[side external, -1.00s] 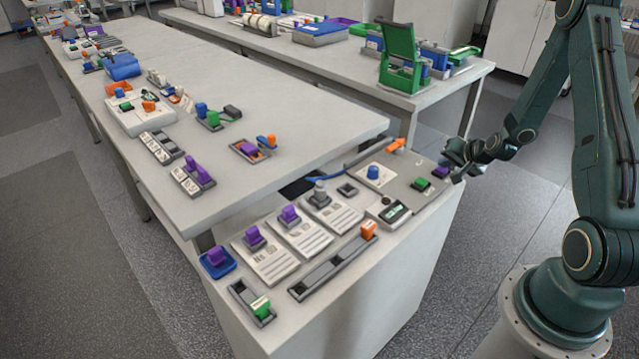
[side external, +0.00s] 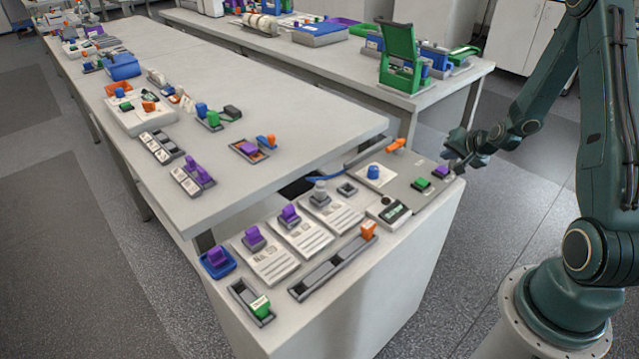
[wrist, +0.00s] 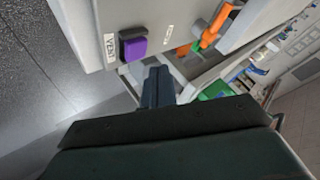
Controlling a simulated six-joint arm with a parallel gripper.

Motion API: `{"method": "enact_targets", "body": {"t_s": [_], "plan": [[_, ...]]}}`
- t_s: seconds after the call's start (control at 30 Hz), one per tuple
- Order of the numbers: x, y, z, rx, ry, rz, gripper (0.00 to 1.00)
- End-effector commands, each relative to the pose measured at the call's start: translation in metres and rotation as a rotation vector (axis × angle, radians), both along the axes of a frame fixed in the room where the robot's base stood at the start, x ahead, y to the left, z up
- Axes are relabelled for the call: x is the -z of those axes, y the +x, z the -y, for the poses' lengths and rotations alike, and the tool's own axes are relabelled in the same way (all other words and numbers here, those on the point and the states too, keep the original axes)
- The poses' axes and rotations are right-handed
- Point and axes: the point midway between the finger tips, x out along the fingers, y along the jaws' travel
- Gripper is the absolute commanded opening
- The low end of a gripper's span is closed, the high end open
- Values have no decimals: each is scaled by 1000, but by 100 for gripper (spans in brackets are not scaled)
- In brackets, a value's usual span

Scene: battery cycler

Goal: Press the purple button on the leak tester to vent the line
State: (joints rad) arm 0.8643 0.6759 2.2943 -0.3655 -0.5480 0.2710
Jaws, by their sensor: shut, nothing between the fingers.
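The leak tester (side external: 408,182) is a grey panel at the far right corner of the near bench. Its purple button (side external: 440,172) sits beside a green button (side external: 422,184). In the wrist view the purple button (wrist: 134,46) lies next to a label reading VENT (wrist: 110,47). My gripper (side external: 455,156) is shut and empty, just beyond the purple button and close to the panel edge. In the wrist view its closed fingertips (wrist: 157,72) are below and right of the button, apparently apart from it.
A blue knob (side external: 373,172) and an orange lever (side external: 396,144) stand on the panel's far side. A small display unit (side external: 391,212) sits in front. Purple switches and an orange slider (side external: 368,230) occupy the bench to the left.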

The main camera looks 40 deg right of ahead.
Motion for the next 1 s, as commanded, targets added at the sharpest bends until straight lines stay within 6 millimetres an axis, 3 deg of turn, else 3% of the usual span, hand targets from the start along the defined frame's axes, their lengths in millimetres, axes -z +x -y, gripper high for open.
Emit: {"method": "enact_targets", "body": {"t_s": [0.47,1.0], "plan": [[-33,0,0,0,-1,1,0],[-35,0,0,1,1,0,0]]}}
